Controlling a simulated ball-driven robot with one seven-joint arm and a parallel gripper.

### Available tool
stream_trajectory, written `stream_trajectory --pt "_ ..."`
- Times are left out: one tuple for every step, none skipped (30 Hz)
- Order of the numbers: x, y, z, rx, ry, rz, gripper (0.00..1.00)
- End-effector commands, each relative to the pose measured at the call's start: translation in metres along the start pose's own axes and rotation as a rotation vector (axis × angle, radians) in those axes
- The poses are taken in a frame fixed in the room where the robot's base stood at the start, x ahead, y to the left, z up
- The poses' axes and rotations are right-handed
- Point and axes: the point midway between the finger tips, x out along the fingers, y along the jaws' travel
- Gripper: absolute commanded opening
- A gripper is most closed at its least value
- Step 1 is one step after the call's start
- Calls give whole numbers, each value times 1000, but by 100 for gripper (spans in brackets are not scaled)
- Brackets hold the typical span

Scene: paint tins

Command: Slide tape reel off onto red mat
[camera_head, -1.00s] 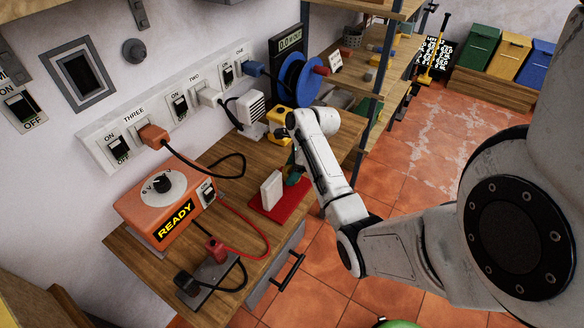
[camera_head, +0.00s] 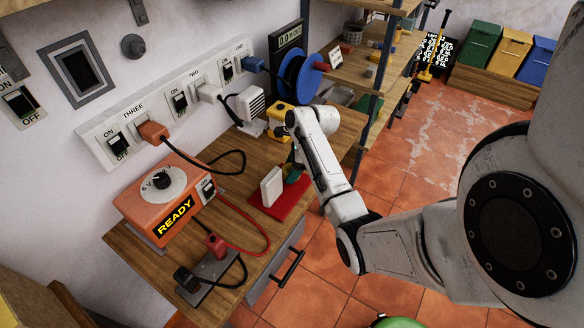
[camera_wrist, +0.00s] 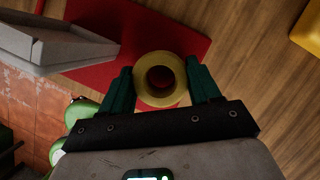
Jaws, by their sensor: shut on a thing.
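The yellow tape reel (camera_wrist: 142,82) shows as a ring in the wrist view, between the two green fingers of my gripper (camera_wrist: 160,88). My gripper is shut on the reel. The hole of the reel is dark with a little red in it. The red mat (camera_wrist: 183,40) lies beneath and beyond the reel in the wrist view; I cannot tell whether the reel touches it. In the head view the red mat (camera_head: 283,207) is on the bench, with my gripper (camera_head: 292,173) over its far right part. The reel cannot be made out there.
A white box-like block (camera_head: 271,187) stands on the mat, left of the gripper; it also shows in the wrist view (camera_wrist: 60,45). A yellow thing (camera_head: 280,118) is behind my wrist. An orange power unit (camera_head: 163,198) and cables occupy the bench's left.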

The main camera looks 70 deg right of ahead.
Motion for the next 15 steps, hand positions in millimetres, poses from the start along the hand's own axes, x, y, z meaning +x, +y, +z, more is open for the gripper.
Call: stream_trajectory --pt "1 0 0 0 0 0 26" --pt "2 0 -1 0 0 0 26" --pt "2 0 -1 0 0 0 26" --pt "3 0 -1 0 0 0 26" --pt "4 0 -1 0 0 0 26" --pt "4 0 -2 0 0 0 26" --pt "5 0 -2 0 0 0 26" --pt "5 0 -2 0 0 0 26" --pt "6 0 -2 0 0 0 26" --pt "6 0 -2 0 0 0 26" --pt "7 0 -3 0 0 0 26" --pt "8 0 -3 1 0 0 26" --pt "7 0 -3 1 0 0 64" --pt "7 0 -3 1 0 0 67" --pt "7 0 -3 1 0 0 71"
